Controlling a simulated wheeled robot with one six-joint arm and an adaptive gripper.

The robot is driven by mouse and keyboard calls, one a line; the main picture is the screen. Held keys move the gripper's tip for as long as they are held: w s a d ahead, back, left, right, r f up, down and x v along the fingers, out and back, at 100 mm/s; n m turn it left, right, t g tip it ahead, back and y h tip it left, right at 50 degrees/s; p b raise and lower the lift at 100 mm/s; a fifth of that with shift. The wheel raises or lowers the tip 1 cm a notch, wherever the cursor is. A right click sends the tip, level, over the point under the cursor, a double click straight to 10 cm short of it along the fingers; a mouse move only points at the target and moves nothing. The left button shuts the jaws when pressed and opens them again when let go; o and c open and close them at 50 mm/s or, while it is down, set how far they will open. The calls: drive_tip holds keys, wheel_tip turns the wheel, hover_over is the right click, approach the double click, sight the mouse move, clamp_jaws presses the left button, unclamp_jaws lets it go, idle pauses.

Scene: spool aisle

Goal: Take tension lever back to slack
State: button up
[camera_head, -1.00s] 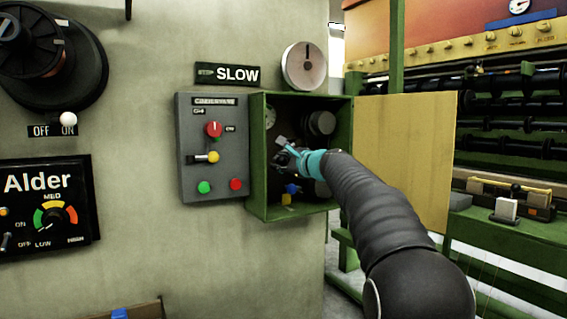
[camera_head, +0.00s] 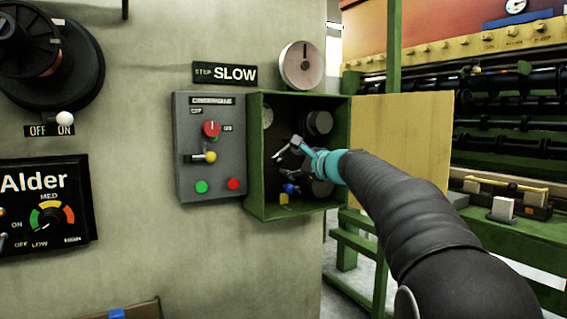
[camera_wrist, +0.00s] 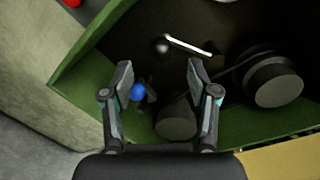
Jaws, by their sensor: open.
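My gripper (camera_head: 286,165) is inside the open green cabinet (camera_head: 256,209), with its fingers spread and nothing between the tips. In the wrist view my gripper (camera_wrist: 159,70) faces the dark cabinet interior. A black ball knob (camera_wrist: 160,47) with a thin white bar (camera_wrist: 188,45) lies beyond the fingertips. A small blue knob (camera_wrist: 138,92) shows between the fingers, nearer the left one; it also shows low in the cabinet in the head view (camera_head: 290,188). No label is readable inside, so I cannot tell which of these is the tension lever.
Dark round rollers (camera_wrist: 277,82) stand at the cabinet's right. The yellowish door (camera_head: 400,145) hangs open to the right. A grey control box (camera_head: 210,175) with buttons adjoins the cabinet's left side. A SLOW sign (camera_head: 226,74) and a dial (camera_head: 303,66) are above.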

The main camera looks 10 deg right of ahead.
drive_tip(key=v, duration=0.5)
drive_tip(key=shift+s, duration=0.1)
drive_tip(key=s+f+n+g+h, duration=0.1)
drive_tip(key=s+f+n+g, duration=0.3)
drive_tip(key=f, duration=0.6)
drive_tip(key=s+f+n+g+h, duration=0.2)
drive_tip(key=s+f+n+g, duration=0.1)
drive_tip(key=s+f+n, duration=0.5)
drive_tip(key=s+f+n+g+h+p, duration=0.1)
drive_tip(key=s+f+n, duration=0.3)
drive_tip(key=s, duration=1.1)
drive_tip(key=s+f+n+g+h+p, duration=0.1)
drive_tip(key=s+f, duration=0.6)
drive_tip(key=s, duration=0.9)
drive_tip(key=shift+f+n+g+h+p, duration=0.3)
drive_tip(key=shift+n+h+p, duration=0.35)
drive_tip(key=shift+n+h, duration=0.8)
